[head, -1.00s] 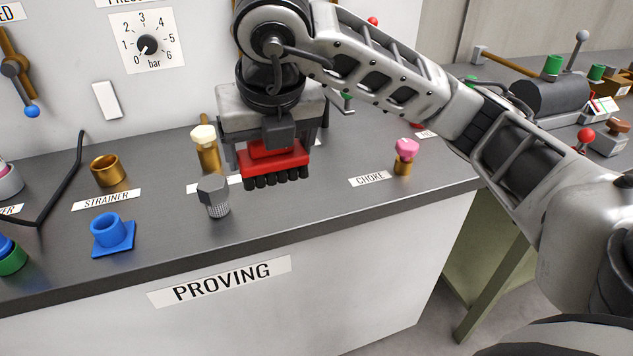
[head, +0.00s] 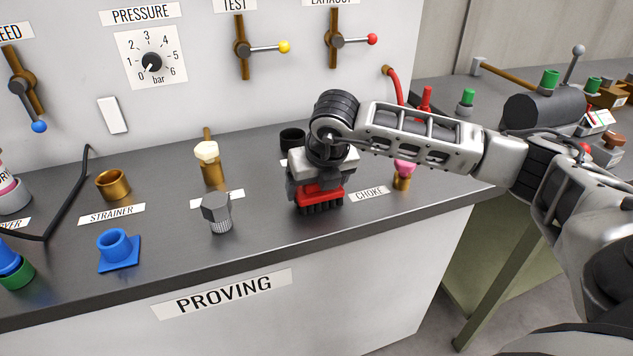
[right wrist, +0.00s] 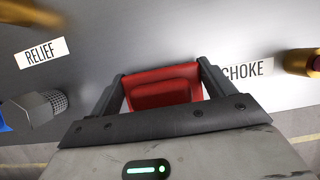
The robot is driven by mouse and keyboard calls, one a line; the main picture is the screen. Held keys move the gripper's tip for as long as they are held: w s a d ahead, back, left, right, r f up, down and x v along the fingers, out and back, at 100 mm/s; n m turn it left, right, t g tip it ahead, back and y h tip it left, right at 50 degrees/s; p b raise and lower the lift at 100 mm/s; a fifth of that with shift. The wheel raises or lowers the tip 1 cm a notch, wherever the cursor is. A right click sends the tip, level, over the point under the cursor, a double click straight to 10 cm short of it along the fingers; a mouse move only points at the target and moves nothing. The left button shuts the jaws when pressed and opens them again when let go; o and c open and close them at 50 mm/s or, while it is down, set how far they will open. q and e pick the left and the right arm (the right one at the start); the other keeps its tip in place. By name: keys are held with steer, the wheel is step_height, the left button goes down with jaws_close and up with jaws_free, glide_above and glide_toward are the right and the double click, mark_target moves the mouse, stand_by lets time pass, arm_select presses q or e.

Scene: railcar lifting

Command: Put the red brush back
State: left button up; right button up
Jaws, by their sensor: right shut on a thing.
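The red brush (head: 320,193) has a red body and black bristles pointing down. It is at the counter top between the RELIEF and CHOKE labels. My right gripper (head: 318,182) is shut on it from above, and the bristles look at or very near the surface. In the right wrist view the red brush (right wrist: 162,88) sits between the two fingers of my right gripper (right wrist: 162,92). The exact contact of bristles and counter is hard to tell. My left gripper is not in view.
A grey hex-headed strainer plug (head: 217,212) stands left of the brush. A pink-topped brass fitting (head: 403,175) stands right, by the CHOKE label (head: 369,194). A black cup (head: 292,139) is behind. The counter's front edge is close, with clear surface before the brush.

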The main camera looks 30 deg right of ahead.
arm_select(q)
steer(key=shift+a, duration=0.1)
arm_select(e)
steer(key=shift+f, duration=0.25)
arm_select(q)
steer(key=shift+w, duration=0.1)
arm_select(e)
steer(key=o, duration=0.9)
steer(key=shift+f, duration=0.1)
steer(key=shift+o, duration=0.2)
steer(key=shift+r, duration=0.2)
steer(key=shift+s+r, duration=0.1)
steer(key=shift+r, duration=0.15)
arm_select(q)
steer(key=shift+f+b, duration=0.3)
steer(key=shift+b, duration=0.45)
arm_select(e)
steer(key=v, duration=1.1)
steer(key=shift+s+r, duration=0.1)
steer(key=shift+s, duration=0.1)
